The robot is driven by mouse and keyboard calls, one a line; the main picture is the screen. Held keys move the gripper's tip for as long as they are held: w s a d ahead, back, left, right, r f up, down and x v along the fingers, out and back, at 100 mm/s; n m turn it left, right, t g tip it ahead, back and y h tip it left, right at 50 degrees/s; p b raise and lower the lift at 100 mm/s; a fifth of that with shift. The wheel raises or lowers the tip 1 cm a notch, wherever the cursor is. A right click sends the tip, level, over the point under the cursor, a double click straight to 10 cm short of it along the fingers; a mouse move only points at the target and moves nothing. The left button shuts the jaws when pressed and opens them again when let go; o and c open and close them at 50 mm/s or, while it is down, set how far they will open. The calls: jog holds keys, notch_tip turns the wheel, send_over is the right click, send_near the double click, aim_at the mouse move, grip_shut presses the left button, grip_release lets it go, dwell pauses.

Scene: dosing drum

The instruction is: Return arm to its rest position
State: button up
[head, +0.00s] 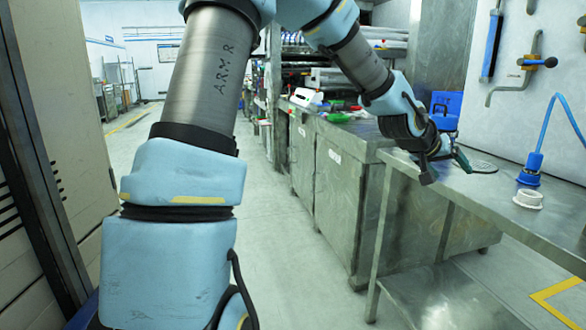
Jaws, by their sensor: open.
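My arm, with light blue covers and grey links, fills the left and upper middle of the head view and reaches over to the right.
A white ring-shaped part (528,199) and a blue nozzle (530,172) on a blue hose are on the table. A round drain grate (480,166) lies behind the gripper. A blue container (446,108) stands further back. Steel cabinets (340,190) line the aisle; the floor (275,240) is clear.

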jog(key=a+f+n+y, duration=0.1)
jog(key=a+f+y, duration=0.25)
jog(key=a, duration=0.85)
jog(key=a+f+n+y, duration=0.1)
jog(key=a+f+y, duration=0.3)
jog(key=a, duration=0.8)
jog(key=s+a+f+n+g+y, duration=0.1)
jog(key=s+a+f+n+g, duration=0.1)
jog(key=s+a, duration=0.5)
jog(key=s+a+f+n+g+y, duration=0.1)
jog(key=s+a, duration=0.2)
jog(key=a, duration=0.8)
notch_tip(320, 180, up, 12)
jog(key=s+a+p, duration=0.1)
jog(key=p, duration=1.1)
jog(key=shift+s+f, duration=0.15)
jog(key=shift+s, duration=0.05)
jog(key=shift+c, duration=0.4)
